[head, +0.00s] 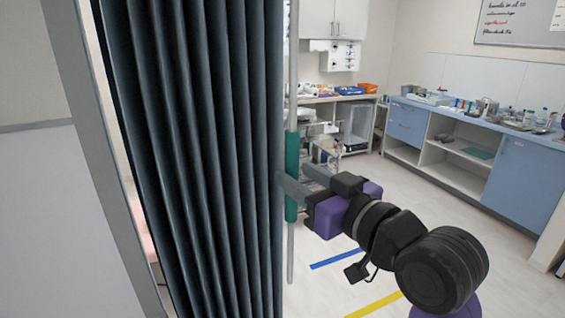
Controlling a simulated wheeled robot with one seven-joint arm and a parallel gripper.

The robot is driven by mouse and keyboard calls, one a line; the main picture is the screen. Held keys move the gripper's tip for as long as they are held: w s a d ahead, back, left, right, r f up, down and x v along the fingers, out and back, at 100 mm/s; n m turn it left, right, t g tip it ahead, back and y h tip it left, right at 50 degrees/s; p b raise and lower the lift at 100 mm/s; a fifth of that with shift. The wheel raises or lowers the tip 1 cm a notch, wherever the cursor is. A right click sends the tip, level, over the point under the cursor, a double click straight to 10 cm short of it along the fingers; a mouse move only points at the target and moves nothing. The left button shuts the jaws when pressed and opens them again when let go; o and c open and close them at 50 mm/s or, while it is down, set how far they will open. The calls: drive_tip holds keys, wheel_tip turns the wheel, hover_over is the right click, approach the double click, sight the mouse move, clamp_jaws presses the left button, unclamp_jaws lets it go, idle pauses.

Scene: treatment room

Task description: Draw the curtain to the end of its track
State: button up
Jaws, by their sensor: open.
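The dark blue-grey pleated curtain (200,150) hangs in the left half of the head view. Its top and track are out of view. A thin grey rod (292,90) hangs upright along the curtain's right edge. A teal grip sleeve (292,160) is on the rod. My gripper (296,182) reaches in from the right at the sleeve's height. Its fingers are open, with one fingertip at or over the sleeve and the other just right of it. I cannot tell whether the sleeve is between them or touched.
A pale wall or panel edge (118,200) stands left of the curtain. Blue and white counters (520,178) with supplies line the right and back. A wire cart (325,165) stands behind my gripper. Open floor with a blue stripe (337,258) and a yellow stripe (373,306) lies below.

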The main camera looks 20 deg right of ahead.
drive_tip(key=shift+w+a+p, duration=0.15)
drive_tip(key=shift+w+a, duration=0.05)
drive_tip(key=shift+w, duration=0.7)
drive_tip(key=shift+w+a+p, duration=0.15)
drive_tip(key=shift+w+p, duration=0.05)
drive_tip(key=shift+w, duration=0.65)
drive_tip(key=shift+w+a+p, duration=0.15)
drive_tip(key=shift+w+a, duration=0.05)
drive_tip(key=shift+w, duration=0.7)
clamp_jaws()
